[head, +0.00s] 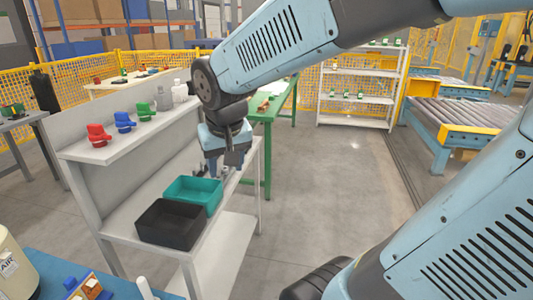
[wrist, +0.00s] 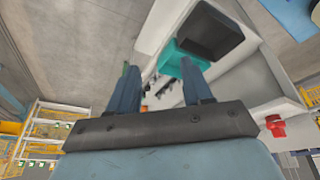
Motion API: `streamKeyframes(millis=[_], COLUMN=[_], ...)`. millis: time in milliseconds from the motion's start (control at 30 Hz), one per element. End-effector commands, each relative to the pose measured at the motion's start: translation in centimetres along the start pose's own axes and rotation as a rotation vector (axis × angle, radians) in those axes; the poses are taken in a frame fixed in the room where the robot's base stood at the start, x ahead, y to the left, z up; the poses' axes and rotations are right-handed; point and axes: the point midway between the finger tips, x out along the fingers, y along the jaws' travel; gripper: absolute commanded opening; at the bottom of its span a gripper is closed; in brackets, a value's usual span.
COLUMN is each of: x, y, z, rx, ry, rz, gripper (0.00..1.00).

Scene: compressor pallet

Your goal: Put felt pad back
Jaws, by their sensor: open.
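I cannot make out a felt pad in either view. My gripper (head: 224,172) points down above the lower shelf of the grey rack, just behind the teal bin. In the wrist view my gripper (wrist: 158,68) has its two fingers apart with nothing held between them. The teal bin (head: 193,196) stands on the shelf beside the black bin (head: 171,224). The teal bin (wrist: 171,60) and black bin (wrist: 210,34) also show in the wrist view. Small dark items (wrist: 163,88) lie on the shelf beyond the fingers, too small to name.
Red (head: 98,135), blue (head: 123,121) and green (head: 145,111) valve-like parts stand on the upper shelf (head: 122,137), with pale bottles (head: 179,92) behind. A green table (head: 267,116) stands behind the rack.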

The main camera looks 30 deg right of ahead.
Motion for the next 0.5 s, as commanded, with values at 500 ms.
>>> streamKeyframes(millis=[500], x=[-6.1], y=[6.6], z=[5.1], rx=[-0.026], ry=[0.134], rz=[-0.048], gripper=[0.5])
